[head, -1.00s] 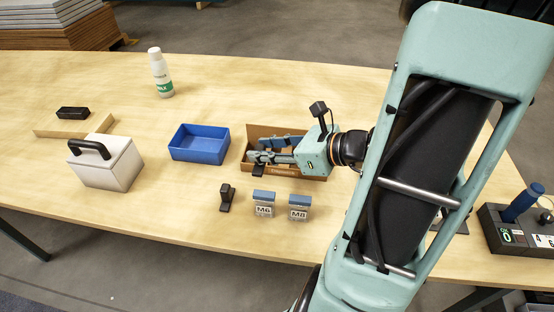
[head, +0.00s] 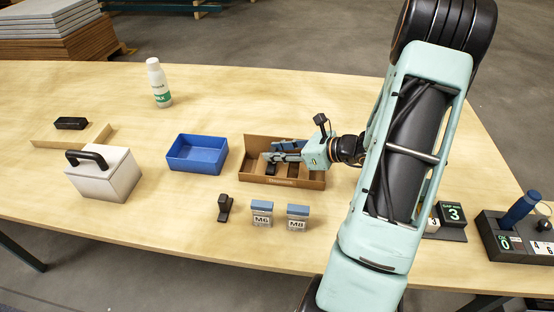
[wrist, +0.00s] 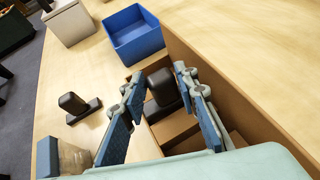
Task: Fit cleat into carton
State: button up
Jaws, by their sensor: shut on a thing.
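The carton (head: 313,183) is an open brown cardboard box with inner dividers on the table. Its wall (wrist: 215,75) also shows in the wrist view. My gripper (head: 268,156) reaches in from the right over the carton's left part. In the wrist view its blue-padded fingers (wrist: 156,82) are shut on a black cleat (wrist: 163,87), which is at the carton's left-end compartment. I cannot tell whether its base touches the carton floor. A second black cleat (head: 225,207) stands on the table in front of the carton; it also shows in the wrist view (wrist: 73,103).
A blue bin (head: 198,155) stands just left of the carton. Two small boxes marked M6 (head: 262,214) and M8 (head: 298,217) stand in front. A white case (head: 104,175) and a bottle (head: 159,83) are farther left. The table behind the carton is clear.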

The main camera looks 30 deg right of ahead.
aim_at(271, 168)
jog(key=shift+w+d+f, duration=0.1)
jog(key=shift+w+f, duration=0.05)
jog(key=shift+f, duration=1.6)
jog(key=shift+f, duration=0.1)
jog(key=shift+f+b, duration=0.15)
jog(key=shift+b, duration=0.25)
jog(key=o, duration=0.9)
